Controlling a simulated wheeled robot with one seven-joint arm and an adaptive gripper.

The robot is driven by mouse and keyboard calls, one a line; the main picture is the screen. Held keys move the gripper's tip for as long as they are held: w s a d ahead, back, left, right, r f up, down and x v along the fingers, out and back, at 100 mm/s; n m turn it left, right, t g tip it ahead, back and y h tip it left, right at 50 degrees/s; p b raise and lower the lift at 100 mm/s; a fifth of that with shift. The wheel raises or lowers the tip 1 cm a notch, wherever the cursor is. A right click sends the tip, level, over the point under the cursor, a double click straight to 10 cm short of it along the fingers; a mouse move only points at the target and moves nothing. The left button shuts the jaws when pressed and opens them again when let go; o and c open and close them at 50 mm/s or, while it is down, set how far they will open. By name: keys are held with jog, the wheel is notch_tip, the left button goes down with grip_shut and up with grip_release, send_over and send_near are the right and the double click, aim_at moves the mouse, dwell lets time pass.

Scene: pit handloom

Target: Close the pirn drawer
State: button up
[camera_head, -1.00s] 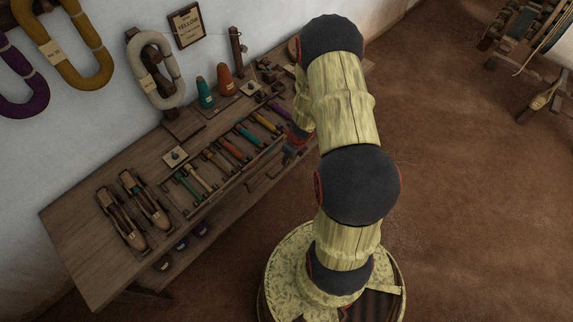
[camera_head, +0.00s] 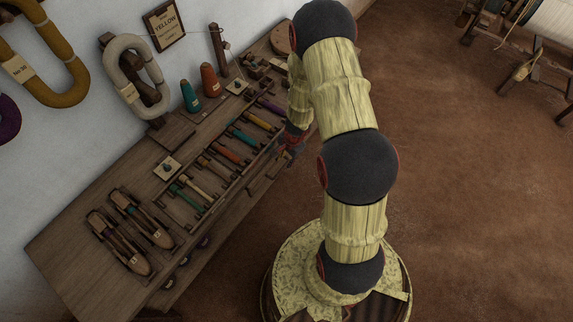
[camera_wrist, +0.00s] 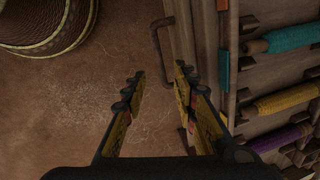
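The pirn drawer is a wooden front (camera_wrist: 186,35) along the near side of the bench, seen from above in the wrist view. A dark bracket handle (camera_wrist: 157,45) stands out from it. In the head view the handle (camera_head: 258,186) shows below the bench edge. My gripper (camera_wrist: 160,80) is open and empty. Its fingertips are at the handle, with the right finger close to the drawer front and covering part of the bar. I cannot tell whether they touch. In the head view my gripper (camera_head: 291,147) is partly hidden by my arm. How far the drawer stands out is unclear.
The bench (camera_head: 75,235) carries a row of coloured pirns (camera_head: 228,152), two wooden shuttles (camera_head: 118,243) and two cones (camera_head: 210,80). In the wrist view a teal pirn (camera_wrist: 290,37) lies right of the drawer.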

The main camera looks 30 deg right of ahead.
aim_at(282, 168)
jog(key=f+b, duration=0.1)
jog(key=f, duration=0.1)
jog(key=w+f+n+b, duration=0.1)
jog(key=f, duration=0.2)
jog(key=f+n+b, duration=0.1)
jog(key=f+b, duration=0.1)
jog(key=shift+w+a+f, duration=0.2)
jog(key=shift+f, duration=0.15)
grip_shut()
dwell(0.9)
